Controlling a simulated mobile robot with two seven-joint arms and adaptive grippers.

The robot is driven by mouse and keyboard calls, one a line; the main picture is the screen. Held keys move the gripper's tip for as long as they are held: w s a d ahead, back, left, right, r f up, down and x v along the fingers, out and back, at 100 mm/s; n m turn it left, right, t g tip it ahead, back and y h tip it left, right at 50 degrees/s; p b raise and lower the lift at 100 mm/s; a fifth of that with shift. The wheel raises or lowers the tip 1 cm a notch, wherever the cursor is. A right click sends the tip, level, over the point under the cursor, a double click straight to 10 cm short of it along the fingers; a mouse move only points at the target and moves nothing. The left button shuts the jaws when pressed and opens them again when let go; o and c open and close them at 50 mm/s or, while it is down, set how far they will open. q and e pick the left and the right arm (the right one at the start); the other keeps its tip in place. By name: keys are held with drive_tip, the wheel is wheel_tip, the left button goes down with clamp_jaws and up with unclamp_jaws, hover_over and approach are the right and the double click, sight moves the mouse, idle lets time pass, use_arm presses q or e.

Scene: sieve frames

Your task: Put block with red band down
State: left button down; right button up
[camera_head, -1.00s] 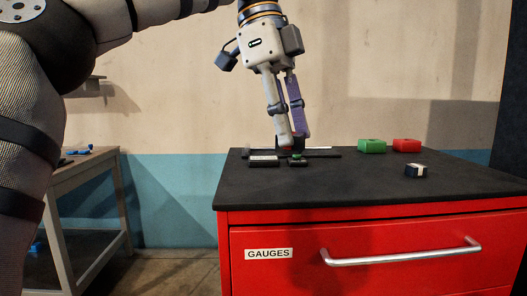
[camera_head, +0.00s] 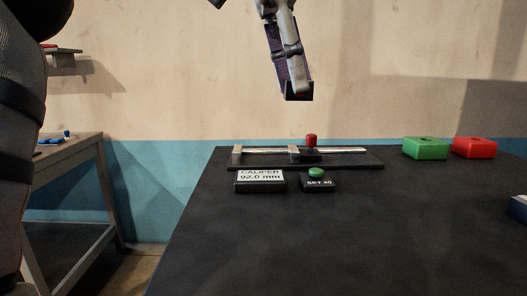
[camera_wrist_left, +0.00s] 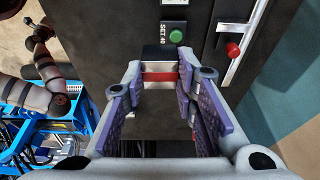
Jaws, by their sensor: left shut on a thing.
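The block with red band (camera_wrist_left: 160,74) is dark and pale with a red stripe across it, and sits between the fingertips of my left gripper in the wrist view. In the head view, my left gripper (camera_head: 294,82) is high above the far part of the black top (camera_head: 300,240), shut on the block (camera_head: 300,97), which shows as a dark piece with a little red. The block is in the air, apart from the caliper (camera_head: 345,151) below it. My right gripper is in neither view.
A "CALIPER 92.0 mm" display (camera_head: 260,182) and a "SET 40" box (camera_head: 318,185) with a green button stand before the caliper, which carries a red knob (camera_head: 311,140). Green (camera_head: 426,148) and red (camera_head: 474,148) boxes stand at right; a blue-white block (camera_head: 519,207) is at the edge. The near top is clear.

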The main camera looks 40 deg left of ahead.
use_arm(q)
drive_tip(key=w+a+f, duration=0.2)
drive_tip(key=a+f, duration=0.1)
drive_tip(key=a, duration=0.1)
drive_tip(key=w+a+f, duration=0.1)
drive_tip(key=a+f, duration=0.2)
drive_tip(key=a, duration=0.1)
drive_tip(key=w+a+f, duration=0.2)
drive_tip(key=a+f, duration=0.1)
drive_tip(key=a, duration=0.1)
drive_tip(key=shift+w+f, duration=0.3)
drive_tip(key=shift+f, duration=0.05)
wheel_tip(320, 180, down, 2)
drive_tip(key=shift+a+f, duration=0.1)
drive_tip(key=shift+f, duration=0.35)
drive_tip(key=shift+f, duration=0.15)
drive_tip(key=c, duration=1.3)
unclamp_jaws()
